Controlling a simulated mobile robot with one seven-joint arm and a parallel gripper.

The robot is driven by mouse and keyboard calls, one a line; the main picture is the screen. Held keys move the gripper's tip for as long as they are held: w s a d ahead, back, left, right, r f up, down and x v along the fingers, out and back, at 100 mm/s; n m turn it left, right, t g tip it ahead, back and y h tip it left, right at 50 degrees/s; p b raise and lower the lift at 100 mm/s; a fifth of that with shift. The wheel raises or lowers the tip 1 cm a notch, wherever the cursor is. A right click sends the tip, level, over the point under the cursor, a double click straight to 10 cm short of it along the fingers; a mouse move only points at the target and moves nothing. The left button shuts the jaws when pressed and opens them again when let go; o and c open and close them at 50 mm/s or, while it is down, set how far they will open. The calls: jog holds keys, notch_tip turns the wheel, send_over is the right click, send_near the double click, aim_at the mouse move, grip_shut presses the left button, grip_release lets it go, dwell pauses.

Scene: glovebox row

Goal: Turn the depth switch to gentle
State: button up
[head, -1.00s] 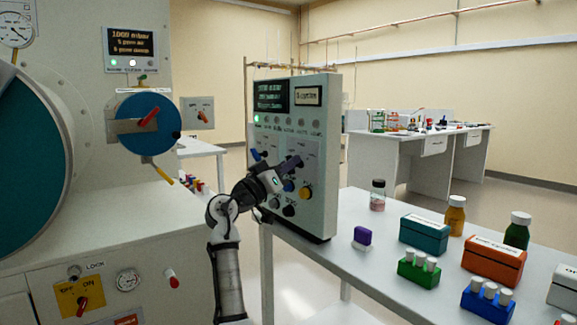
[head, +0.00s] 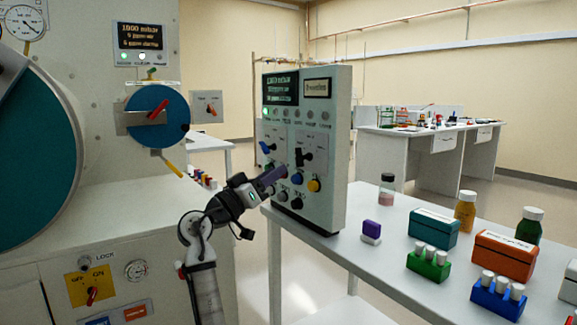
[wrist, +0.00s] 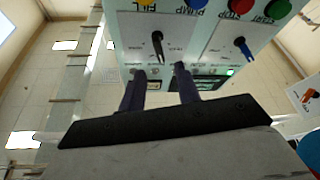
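The control panel (head: 337,150) stands upright on the table. It carries a blue-handled switch (head: 267,147) and a black-handled switch (head: 302,156). In the wrist view, inverted, the black switch (wrist: 157,45) is nearly vertical and the blue switch (wrist: 243,47) tilts slightly. I cannot read which is the depth switch or its positions. My gripper (head: 275,174) is in front of the panel's lower left, below the switches. In the wrist view its two fingers (wrist: 158,82) are apart with nothing between them. The black switch lies beyond the fingertips, apart from them.
Round buttons, including blue (head: 297,178) and yellow (head: 314,185), sit below the switches. The table (head: 350,255) right of the panel holds bottles, boxes and vial racks. A large chamber (head: 100,185) with a teal door stands at left.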

jog(key=v, duration=0.5)
